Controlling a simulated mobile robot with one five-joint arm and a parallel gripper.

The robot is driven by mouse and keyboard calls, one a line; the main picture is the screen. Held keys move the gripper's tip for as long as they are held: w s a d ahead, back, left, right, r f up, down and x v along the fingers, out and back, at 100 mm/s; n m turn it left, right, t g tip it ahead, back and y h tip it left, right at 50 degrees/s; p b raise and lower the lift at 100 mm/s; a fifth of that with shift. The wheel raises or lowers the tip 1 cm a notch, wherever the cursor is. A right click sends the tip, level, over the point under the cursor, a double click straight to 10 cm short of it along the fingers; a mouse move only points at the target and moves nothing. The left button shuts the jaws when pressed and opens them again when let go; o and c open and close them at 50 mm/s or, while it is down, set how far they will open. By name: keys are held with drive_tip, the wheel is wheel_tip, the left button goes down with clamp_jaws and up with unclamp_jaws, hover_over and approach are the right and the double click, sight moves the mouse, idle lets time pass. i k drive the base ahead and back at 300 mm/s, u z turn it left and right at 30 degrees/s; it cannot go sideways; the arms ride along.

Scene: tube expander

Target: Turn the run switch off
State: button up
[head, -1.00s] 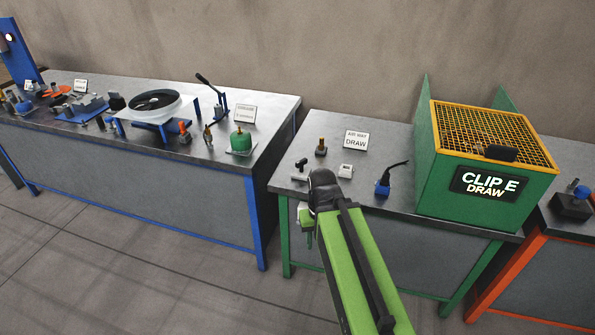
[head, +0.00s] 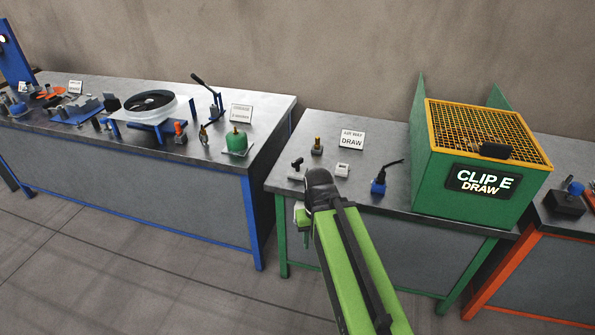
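No part in view is readable as the run switch, so I cannot tell which one it is. On the green-legged bench (head: 400,205) are a small white box (head: 342,170), a blue block with a black lever and cable (head: 378,187), and a dark post with a brassy top (head: 317,147). A small dark fitting (head: 296,165) sits near the bench's left end. My green arm reaches up to the bench's front left. My gripper (head: 303,218) hangs at the front edge, mostly hidden behind my arm; its fingers are too small to read.
A green box with an orange mesh top (head: 490,135) fills the bench's right part. A sign (head: 351,139) stands at the back. A blue-legged bench (head: 265,110) with several tools is at left, an orange-legged one (head: 520,245) at right. A narrow floor gap separates the left benches.

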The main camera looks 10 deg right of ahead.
sight(296, 162)
drive_tip(key=k, duration=0.65)
drive_tip(key=u, duration=0.35)
drive_tip(key=i, duration=1.6)
drive_tip(key=z, duration=0.65)
